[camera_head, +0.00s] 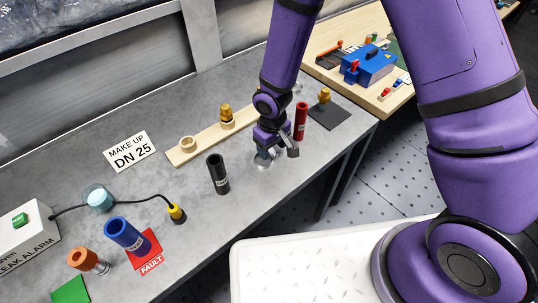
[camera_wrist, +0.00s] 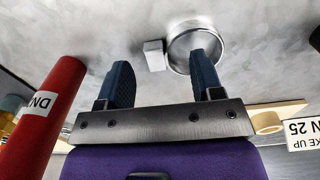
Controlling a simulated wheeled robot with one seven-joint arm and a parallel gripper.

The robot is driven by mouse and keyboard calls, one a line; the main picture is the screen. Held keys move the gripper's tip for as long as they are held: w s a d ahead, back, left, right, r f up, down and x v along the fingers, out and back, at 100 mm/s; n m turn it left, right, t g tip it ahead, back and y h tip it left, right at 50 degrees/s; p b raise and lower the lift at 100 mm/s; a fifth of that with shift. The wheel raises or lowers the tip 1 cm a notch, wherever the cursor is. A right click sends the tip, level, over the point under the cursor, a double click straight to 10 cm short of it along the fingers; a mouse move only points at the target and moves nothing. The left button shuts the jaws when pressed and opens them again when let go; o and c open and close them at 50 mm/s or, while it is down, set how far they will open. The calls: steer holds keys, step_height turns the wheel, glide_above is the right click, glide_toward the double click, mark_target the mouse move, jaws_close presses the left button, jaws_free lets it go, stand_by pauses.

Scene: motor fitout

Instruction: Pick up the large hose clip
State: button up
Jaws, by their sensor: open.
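The large hose clip is a silver metal ring (camera_wrist: 181,50) with a small block-shaped screw housing, lying on the grey bench in the wrist view. In the head view the clip (camera_head: 262,163) is partly hidden under my gripper (camera_head: 276,152). My gripper (camera_wrist: 163,68) is open and empty, its two dark blue fingers pointing at the bench. In the wrist view the housing lies between the fingertips, and the right finger overlaps the ring. I cannot tell whether that finger touches it.
A red hose (camera_head: 301,120) stands close to the right of my gripper, and it also shows in the wrist view (camera_wrist: 42,115). A black hose (camera_head: 217,175) stands to the left. A wooden strip (camera_head: 203,144) with fittings lies behind. Blue and orange hoses stand at lower left.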

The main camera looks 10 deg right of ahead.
steer(key=shift+f, duration=0.85)
steer(key=c, duration=1)
steer(key=shift+o, duration=0.2)
steer(key=shift+r, duration=0.1)
